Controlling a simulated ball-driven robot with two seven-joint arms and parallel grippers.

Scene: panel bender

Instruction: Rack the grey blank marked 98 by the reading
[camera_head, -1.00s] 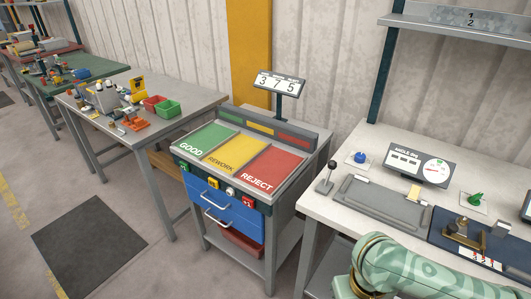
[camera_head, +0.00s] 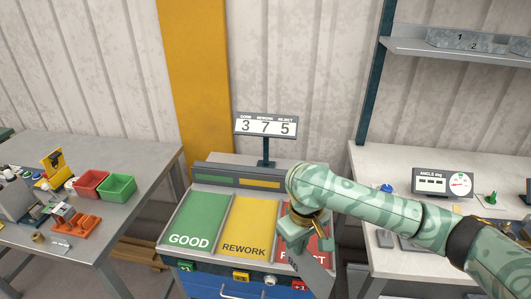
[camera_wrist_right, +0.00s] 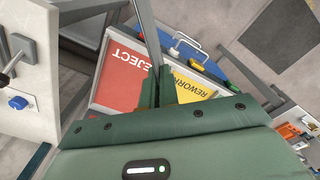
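My right gripper (camera_head: 298,243) is over the red REJECT area (camera_head: 321,245) of the sorting stand and is shut on a thin grey blank (camera_head: 314,274). The blank hangs tilted below the fingers. In the right wrist view it shows nearly edge-on (camera_wrist_right: 149,36) between the fingers (camera_wrist_right: 165,92); no number on it can be read. The green GOOD area (camera_head: 196,222) and yellow REWORK area (camera_head: 247,228) are bare. The angle display (camera_head: 442,182) on the right bench shows only dashes. My left gripper is not in view.
A counter sign (camera_head: 266,126) reading 3 7 5 stands on a post behind the stand. The left bench (camera_head: 130,160) carries red and green bins (camera_head: 117,187) and small parts. Buttons line the stand's front edge, above a blue drawer (camera_head: 228,288).

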